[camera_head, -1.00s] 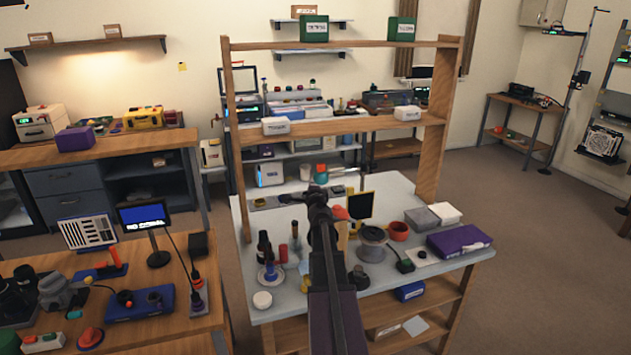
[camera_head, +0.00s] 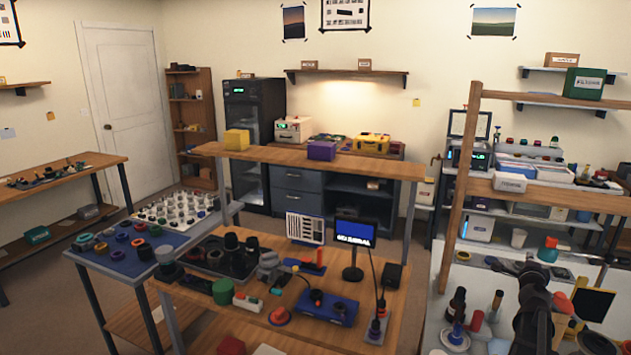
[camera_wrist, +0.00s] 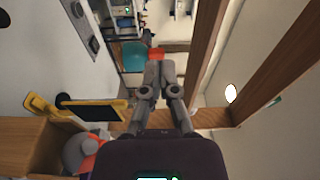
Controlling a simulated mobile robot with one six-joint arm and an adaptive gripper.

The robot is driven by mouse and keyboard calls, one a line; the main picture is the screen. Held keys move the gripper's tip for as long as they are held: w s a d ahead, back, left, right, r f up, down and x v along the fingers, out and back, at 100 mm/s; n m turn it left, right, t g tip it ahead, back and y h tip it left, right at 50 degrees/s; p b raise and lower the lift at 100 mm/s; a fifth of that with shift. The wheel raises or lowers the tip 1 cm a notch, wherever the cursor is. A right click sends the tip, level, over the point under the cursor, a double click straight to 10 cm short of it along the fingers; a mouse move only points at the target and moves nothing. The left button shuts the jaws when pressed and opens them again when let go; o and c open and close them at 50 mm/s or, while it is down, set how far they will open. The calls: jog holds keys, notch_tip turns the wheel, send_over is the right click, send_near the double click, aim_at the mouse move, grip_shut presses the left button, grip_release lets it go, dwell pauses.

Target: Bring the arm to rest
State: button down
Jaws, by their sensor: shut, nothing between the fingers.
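My gripper (camera_wrist: 160,68) is in the wrist view with its two grey fingers together and nothing held between them. An orange-red piece (camera_wrist: 156,53) and a teal piece (camera_wrist: 133,56) show beyond the fingertips; they look apart from the fingers, though the gap is hard to judge. In the head view my dark arm (camera_head: 533,318) rises at the lower right in front of the white-topped bench (camera_head: 437,318). The fingers are too small and dark to make out there.
Bottles and small parts stand around my arm, including a dark bottle (camera_head: 456,308) and a yellow-framed black panel (camera_head: 593,303). A wooden shelf post (camera_head: 456,210) rises beside it. A wooden bench with a lit monitor (camera_head: 354,236) is to the left.

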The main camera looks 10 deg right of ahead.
jog(key=w+a+f+n+y, duration=0.2)
jog(key=a+n+y, duration=0.2)
jog(key=a, duration=0.5)
jog(key=w+a+f+n+y, duration=0.1)
jog(key=w+a+n+y, duration=0.2)
jog(key=a, duration=0.5)
jog(key=w+a+f+n+y, duration=0.2)
jog(key=a+n+y, duration=0.25)
jog(key=a, duration=0.45)
jog(key=s+a+f+n+g+y, duration=0.2)
jog(key=a+f+n, duration=0.1)
jog(key=a, duration=0.4)
jog(key=s+a+f+n+g+y, duration=0.1)
jog(key=s+a+f+n+g, duration=0.2)
jog(key=a, duration=0.5)
jog(key=s+a+f+n+g+h, duration=0.2)
jog(key=s+a+f+n+g, duration=0.1)
jog(key=s, duration=0.5)
jog(key=s+a+f+n+g+h, duration=0.2)
jog(key=s+a+f+n+g, duration=0.2)
jog(key=s+a+g, duration=0.2)
jog(key=s+a, duration=0.2)
jog(key=shift+s+a+f+g, duration=0.25)
jog(key=shift+s+f+g, duration=0.05)
jog(key=shift+f+g, duration=0.1)
jog(key=shift+d, duration=0.1)
